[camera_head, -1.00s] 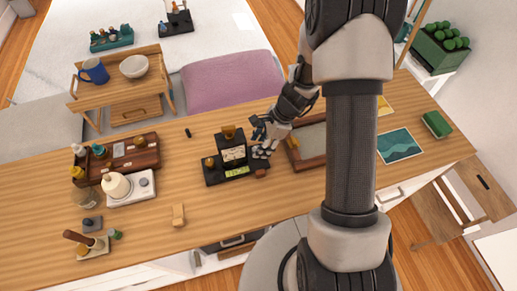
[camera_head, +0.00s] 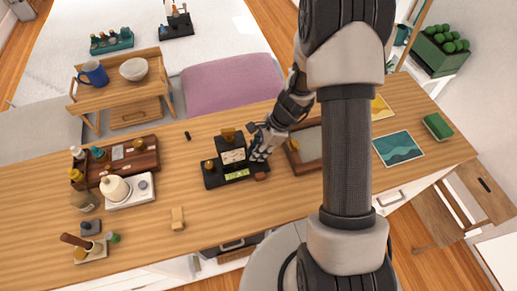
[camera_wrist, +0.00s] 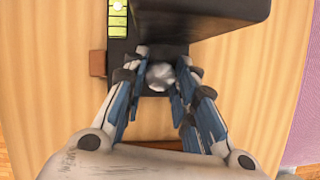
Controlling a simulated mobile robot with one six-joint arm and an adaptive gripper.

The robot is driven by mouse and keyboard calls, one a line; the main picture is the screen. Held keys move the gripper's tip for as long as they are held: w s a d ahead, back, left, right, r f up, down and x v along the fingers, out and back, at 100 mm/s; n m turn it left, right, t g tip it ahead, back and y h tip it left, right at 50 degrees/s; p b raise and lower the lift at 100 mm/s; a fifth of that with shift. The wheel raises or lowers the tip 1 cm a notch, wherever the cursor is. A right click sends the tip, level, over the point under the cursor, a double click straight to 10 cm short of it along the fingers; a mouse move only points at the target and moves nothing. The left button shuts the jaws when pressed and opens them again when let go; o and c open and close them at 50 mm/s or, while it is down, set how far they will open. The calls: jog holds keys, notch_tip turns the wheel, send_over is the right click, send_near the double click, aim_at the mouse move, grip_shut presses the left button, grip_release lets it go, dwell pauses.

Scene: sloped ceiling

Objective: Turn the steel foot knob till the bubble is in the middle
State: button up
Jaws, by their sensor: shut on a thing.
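The black instrument (camera_head: 211,178) stands on the wooden table, with a white dial face and a yellow-green level vial (camera_head: 237,174) along its front. The steel foot knob (camera_wrist: 160,76) is a round silvery thing at the base's corner. My gripper (camera_wrist: 161,82) is shut on it, one blue-grey finger at each side. In the head view my gripper (camera_head: 259,156) is at the instrument's right end and hides the knob.
A brown block (camera_wrist: 97,63) sits right beside the base. A wood-framed tray (camera_head: 299,165) lies close to the right of my gripper. A small wooden block (camera_head: 178,218) stands at front left.

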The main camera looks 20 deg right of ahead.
jog(key=c, duration=0.3)
jog(key=shift+w+r+n+g+p, duration=0.15)
jog(key=shift+n+g+p, duration=0.15)
jog(key=shift+n+p, duration=0.45)
jog(key=shift+n+g, duration=0.4)
jog(key=shift+n, duration=0.55)
jog(key=o, duration=1.1)
jog(key=shift+c, duration=0.2)
jog(key=v, duration=1.1)
jog(key=shift+d+r, duration=0.25)
jog(key=shift+r, duration=0.1)
